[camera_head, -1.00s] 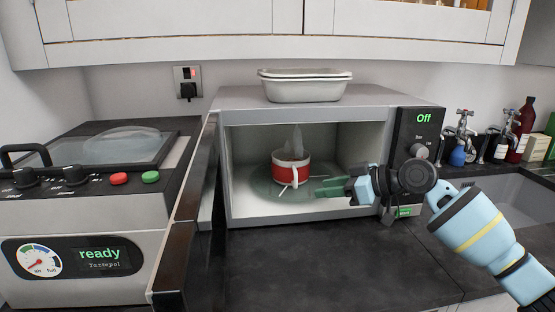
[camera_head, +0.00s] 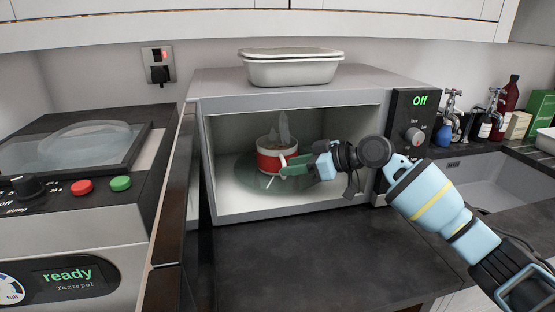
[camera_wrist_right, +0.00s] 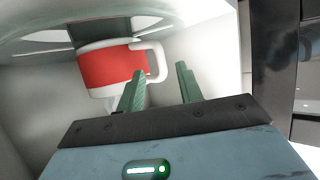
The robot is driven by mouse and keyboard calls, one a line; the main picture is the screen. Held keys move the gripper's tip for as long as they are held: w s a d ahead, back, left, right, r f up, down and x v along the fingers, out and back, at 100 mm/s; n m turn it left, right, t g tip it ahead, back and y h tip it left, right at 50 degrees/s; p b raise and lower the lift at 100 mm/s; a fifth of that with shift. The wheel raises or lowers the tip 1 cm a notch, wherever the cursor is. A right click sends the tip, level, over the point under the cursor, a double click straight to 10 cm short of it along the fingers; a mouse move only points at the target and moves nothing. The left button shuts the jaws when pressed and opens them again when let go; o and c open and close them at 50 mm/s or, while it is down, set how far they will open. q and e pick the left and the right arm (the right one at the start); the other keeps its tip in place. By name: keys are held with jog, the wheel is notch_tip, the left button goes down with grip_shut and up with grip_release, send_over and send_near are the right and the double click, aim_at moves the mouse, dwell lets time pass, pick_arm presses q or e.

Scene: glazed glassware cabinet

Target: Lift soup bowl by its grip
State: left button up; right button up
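The soup bowl (camera_head: 267,162) is a red and white mug-shaped bowl with steam above it. It stands on the glass turntable (camera_head: 246,180) inside the open microwave (camera_head: 300,211). In the right wrist view the bowl (camera_wrist_right: 105,67) shows its white loop grip (camera_wrist_right: 158,62) on the right side. My right gripper (camera_head: 288,166) reaches into the microwave from the right, its green fingertips by the grip. In the wrist view the right gripper (camera_wrist_right: 159,78) is open, with the grip lying in line with the gap between the fingers; contact cannot be told. My left gripper is out of view.
The open microwave door (camera_head: 172,200) stands at the left of the cavity. A lidded white container (camera_head: 291,68) sits on top of the microwave. The control panel (camera_head: 411,130) reads Off. The dark counter (camera_head: 320,260) in front is clear.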

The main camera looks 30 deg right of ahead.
aim_at(279, 159)
jog(key=x, duration=0.5)
jog(key=shift+s+a+f+p, duration=0.1)
jog(key=shift+f+p, duration=0.1)
jog(key=shift+p, duration=0.15)
grip_shut()
dwell(1.0)
jog(key=shift+r, duration=0.15)
